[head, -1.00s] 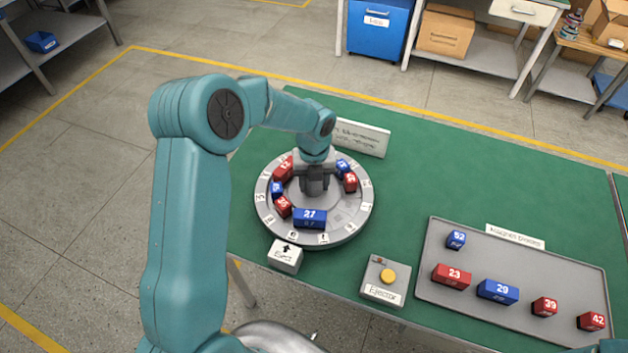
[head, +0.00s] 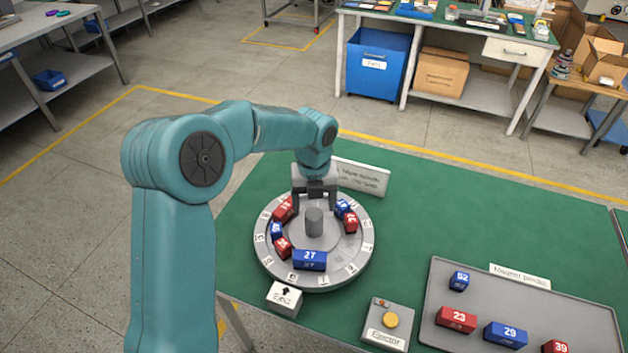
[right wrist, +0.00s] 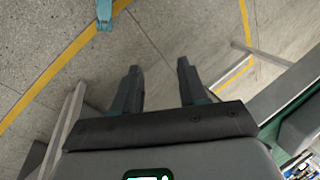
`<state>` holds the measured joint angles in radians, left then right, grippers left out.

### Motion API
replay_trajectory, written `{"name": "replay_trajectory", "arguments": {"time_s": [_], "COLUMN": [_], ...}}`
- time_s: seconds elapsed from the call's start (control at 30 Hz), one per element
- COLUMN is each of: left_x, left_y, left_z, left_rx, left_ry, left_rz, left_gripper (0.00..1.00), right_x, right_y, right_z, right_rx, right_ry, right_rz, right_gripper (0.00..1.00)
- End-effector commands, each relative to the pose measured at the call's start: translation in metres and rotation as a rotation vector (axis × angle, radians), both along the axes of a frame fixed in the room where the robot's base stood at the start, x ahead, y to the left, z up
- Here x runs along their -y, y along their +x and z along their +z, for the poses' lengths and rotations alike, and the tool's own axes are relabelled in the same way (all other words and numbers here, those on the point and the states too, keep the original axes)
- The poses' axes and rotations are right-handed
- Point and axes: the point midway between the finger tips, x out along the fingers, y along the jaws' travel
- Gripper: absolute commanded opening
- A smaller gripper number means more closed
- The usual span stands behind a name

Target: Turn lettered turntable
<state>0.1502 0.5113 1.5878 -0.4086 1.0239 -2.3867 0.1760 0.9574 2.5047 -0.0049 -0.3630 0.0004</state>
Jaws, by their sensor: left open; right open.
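The round grey turntable (head: 337,275) stands on the green table, with lettered white labels around its rim. A grey cylindrical post (head: 314,222) rises at its centre. Red and blue numbered blocks sit on it, including the blue block 27 (head: 310,260) at the front. My left gripper (head: 315,208) is open above the turntable, its fingers at the sides of the post's top; I cannot tell whether they touch it. My right gripper (right wrist: 160,82) is open and empty over the floor in the right wrist view.
A white Eject marker (head: 285,299) with an arrow stands at the turntable's front. The Ejector box (head: 388,325) with a yellow button is to its right. A grey tray (head: 437,277) holds numbered blocks. A white sign (head: 362,178) stands behind. The table's back right is clear.

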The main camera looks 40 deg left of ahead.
Motion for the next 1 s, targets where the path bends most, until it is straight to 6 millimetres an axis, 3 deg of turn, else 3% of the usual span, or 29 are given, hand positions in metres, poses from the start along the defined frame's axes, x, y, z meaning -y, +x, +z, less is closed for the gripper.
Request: {"name": "replay_trajectory", "arguments": {"time_s": [0.2, 0.4, 1.0], "left_x": [0.000, 0.000, 0.000], "left_y": [0.001, 0.000, 0.000], "left_z": [0.054, 0.081, 0.086], "left_rx": [0.005, 0.003, 0.000], "left_ry": [0.000, 0.000, 0.000], "left_rz": [0.000, -0.001, -0.001], "left_gripper": [0.74, 0.74, 0.74], "right_x": [0.000, 0.000, 0.000], "right_y": [0.000, 0.000, 0.000], "right_z": [-0.002, -0.002, -0.002], "right_rx": [0.000, 0.000, 0.000], "right_ry": [0.000, 0.000, 0.000], "right_rz": [0.000, 0.000, 0.000], "right_gripper": [0.43, 0.43, 0.43]}}
